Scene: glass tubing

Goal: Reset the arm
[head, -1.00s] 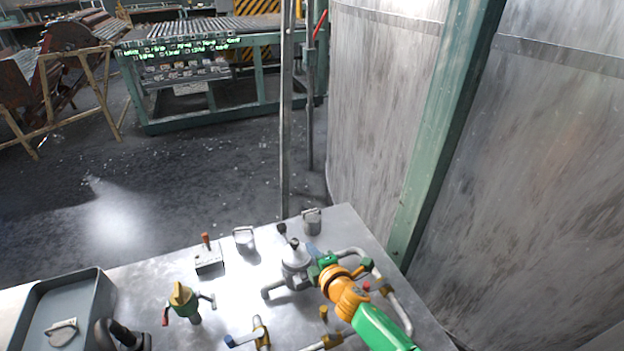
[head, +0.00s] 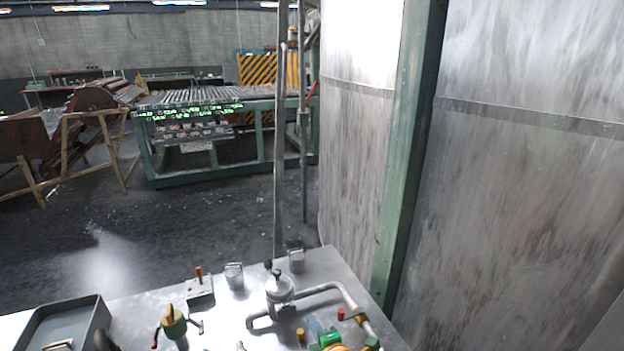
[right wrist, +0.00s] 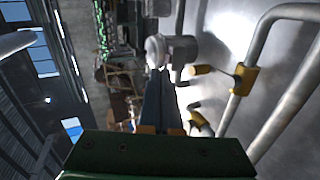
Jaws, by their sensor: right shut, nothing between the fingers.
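My right gripper (head: 317,326) is at the bottom of the head view, with green and orange parts and dark blue-grey fingers. In the right wrist view its fingers (right wrist: 160,103) lie together, shut and empty. It is just in front of and to the right of a round metal fitting (head: 280,288) with a dark knob on the metal table (head: 235,310). The head view does not show whether it touches anything. My left gripper is in neither view.
A curved pipe (head: 335,288) with yellow fittings runs beside my right gripper. A switch box (head: 200,290), a green-yellow valve (head: 174,322) and a grey tray (head: 98,318) are on the left. A thin post (head: 280,150) and large metal tanks (head: 530,200) stand behind.

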